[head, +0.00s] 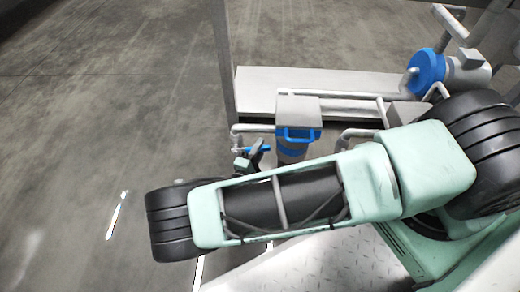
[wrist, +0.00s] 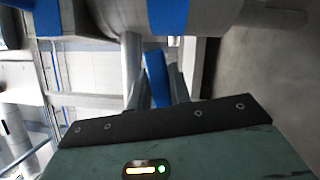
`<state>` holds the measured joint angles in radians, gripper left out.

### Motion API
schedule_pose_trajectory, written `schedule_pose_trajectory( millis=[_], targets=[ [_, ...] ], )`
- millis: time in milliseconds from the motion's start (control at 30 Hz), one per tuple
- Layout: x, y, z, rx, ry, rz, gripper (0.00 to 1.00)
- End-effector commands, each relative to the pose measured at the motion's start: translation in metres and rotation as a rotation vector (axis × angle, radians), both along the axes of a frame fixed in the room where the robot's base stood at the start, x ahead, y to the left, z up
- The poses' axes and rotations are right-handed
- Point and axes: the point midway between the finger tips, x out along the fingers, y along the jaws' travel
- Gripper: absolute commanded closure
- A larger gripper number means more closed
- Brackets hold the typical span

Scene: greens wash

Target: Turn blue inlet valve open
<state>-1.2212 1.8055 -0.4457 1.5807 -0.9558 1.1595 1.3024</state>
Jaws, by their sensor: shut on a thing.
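The blue inlet valve shows as a short blue handle (head: 260,149) on a pale pipe fitting, left of the blue-banded canister. In the wrist view the blue handle (wrist: 156,78) stands up between my grey fingers. My gripper (head: 253,156) is shut on this handle; it also shows in the wrist view (wrist: 155,90). My forearm comes in from the right in the head view and hides part of the wrist. The valve's body behind the handle is partly hidden, and I cannot tell its exact turn.
A grey canister (head: 297,112) with blue bands and a blue bracket stands just right of the valve. A blue round part (head: 426,72) sits on piping at the upper right. A pale bench (head: 262,88) runs behind. Open concrete floor (head: 90,110) lies left.

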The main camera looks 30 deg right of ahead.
Motion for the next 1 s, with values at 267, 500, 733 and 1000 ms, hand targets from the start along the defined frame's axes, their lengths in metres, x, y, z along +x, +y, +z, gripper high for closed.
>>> schedule_pose_trajectory(
  millis=[267,500,733,1000],
  targets=[
    [0.0021,0.0043,0.0124,-0.135,0.078,0.002,1.0],
    [0.002,0.0044,0.012,-0.135,0.078,0.002,1.0],
    [0.0019,0.0042,0.0119,-0.134,0.079,0.001,0.58],
    [0.0023,0.0047,0.0102,-0.133,0.078,-0.001,0.58]
  ],
)
